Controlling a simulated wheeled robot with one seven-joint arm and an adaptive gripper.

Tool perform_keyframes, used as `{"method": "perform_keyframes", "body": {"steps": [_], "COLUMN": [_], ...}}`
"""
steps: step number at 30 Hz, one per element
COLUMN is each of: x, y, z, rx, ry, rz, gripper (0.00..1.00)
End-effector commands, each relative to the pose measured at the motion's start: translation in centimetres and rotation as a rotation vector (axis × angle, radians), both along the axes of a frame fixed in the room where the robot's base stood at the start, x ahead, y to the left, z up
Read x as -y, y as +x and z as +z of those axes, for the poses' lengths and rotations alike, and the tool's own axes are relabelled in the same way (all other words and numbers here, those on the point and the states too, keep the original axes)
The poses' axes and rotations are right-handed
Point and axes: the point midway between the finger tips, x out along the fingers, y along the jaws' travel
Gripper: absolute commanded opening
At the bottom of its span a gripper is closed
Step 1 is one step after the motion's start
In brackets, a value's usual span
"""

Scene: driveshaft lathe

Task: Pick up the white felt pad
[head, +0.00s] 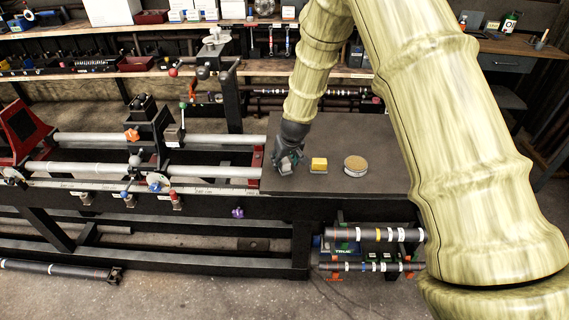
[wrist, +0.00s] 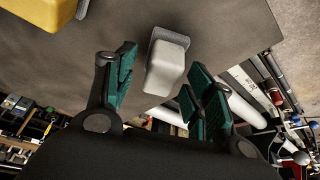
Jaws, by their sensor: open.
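The white felt pad (wrist: 167,66) is a small white block with a grey backing. It lies on the dark tabletop, and in the head view it is mostly covered by my gripper (head: 287,160). In the wrist view my gripper (wrist: 160,68) is open, with one green-padded finger on each side of the pad. Gaps show between the pad and the fingers, and nothing is held. Whether the fingertips touch the tabletop cannot be told.
A yellow block (head: 319,164) with a pale base lies just right of my gripper. A round tan disc (head: 355,165) lies farther right. The tabletop (head: 345,130) is clear behind them. The lathe rails (head: 215,171) end close on the left.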

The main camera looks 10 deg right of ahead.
Motion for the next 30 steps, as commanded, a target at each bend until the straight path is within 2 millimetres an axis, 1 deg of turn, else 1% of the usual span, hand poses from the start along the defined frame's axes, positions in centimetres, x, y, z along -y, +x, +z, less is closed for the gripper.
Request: {"method": "perform_keyframes", "body": {"steps": [3, 10, 18, 22, 23, 30], "x": [-0.02, -0.02, -0.02, -0.02, -0.02, -0.03], "y": [0.13, 0.14, 0.14, 0.13, 0.13, 0.14], "z": [-0.35, -0.40, -0.39, -0.39, -0.38, -0.32], "rx": [0.000, 0.000, 0.000, 0.000, 0.000, 0.000], "ry": [0.000, 0.000, 0.000, 0.000, 0.000, 0.000], "rz": [0.000, 0.000, 0.000, 0.000, 0.000, 0.000], "gripper": [0.54, 0.54, 0.05, 0.04, 0.00, 0.00]}}
